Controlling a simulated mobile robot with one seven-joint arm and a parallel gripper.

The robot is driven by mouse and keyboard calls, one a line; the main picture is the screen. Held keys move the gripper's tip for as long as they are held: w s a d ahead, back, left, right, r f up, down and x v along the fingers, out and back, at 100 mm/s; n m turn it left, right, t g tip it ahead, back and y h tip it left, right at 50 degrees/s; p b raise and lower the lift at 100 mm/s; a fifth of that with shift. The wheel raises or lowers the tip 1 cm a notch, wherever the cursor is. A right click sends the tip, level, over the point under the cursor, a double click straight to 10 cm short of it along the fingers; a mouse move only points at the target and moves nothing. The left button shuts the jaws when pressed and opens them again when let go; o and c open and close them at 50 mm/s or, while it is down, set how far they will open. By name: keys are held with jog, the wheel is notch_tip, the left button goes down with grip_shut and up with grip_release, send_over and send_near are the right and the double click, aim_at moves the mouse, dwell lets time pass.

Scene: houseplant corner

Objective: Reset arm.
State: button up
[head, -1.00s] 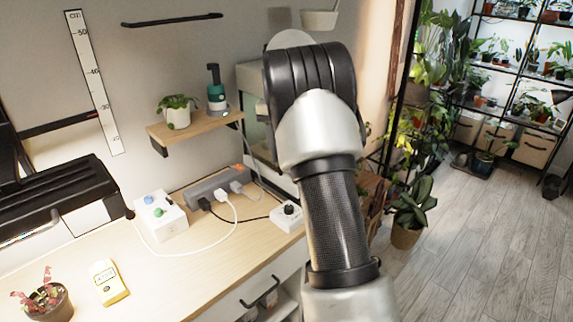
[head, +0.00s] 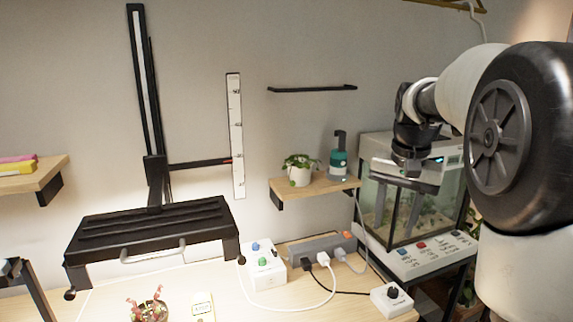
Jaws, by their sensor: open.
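My arm fills the right side of the head view, reaching in from the right edge. My gripper (head: 405,182) hangs at the arm's far end, pointing down in front of the glass tank. Its two grey fingers are apart and I see nothing between them. It is to the right of the small wooden wall shelf (head: 318,188) and above the bench top.
A glass tank (head: 400,215) with a labelled front panel stands behind my gripper. The bench carries a white button box (head: 263,265), a grey power strip (head: 318,246), a white knob box (head: 391,299) and a potted plant (head: 149,309). A black lamp (head: 150,235) stands left.

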jog(key=s+a+f+n+t, duration=0.1)
jog(key=s+a+n+t, duration=0.3)
jog(key=s, duration=0.8)
jog(key=s+a+f+n, duration=0.1)
jog(key=s+a+n, duration=0.1)
jog(key=s+a, duration=0.65)
notch_tip(320, 180, up, 13)
jog(key=s+d+p, duration=0.2)
jog(key=d+p, duration=0.1)
jog(key=p, duration=1)
jog(key=shift+s+r+p, duration=0.15)
jog(key=shift+s+p, duration=0.15)
jog(key=shift+p, duration=0.05)
jog(key=shift+a, duration=0.1)
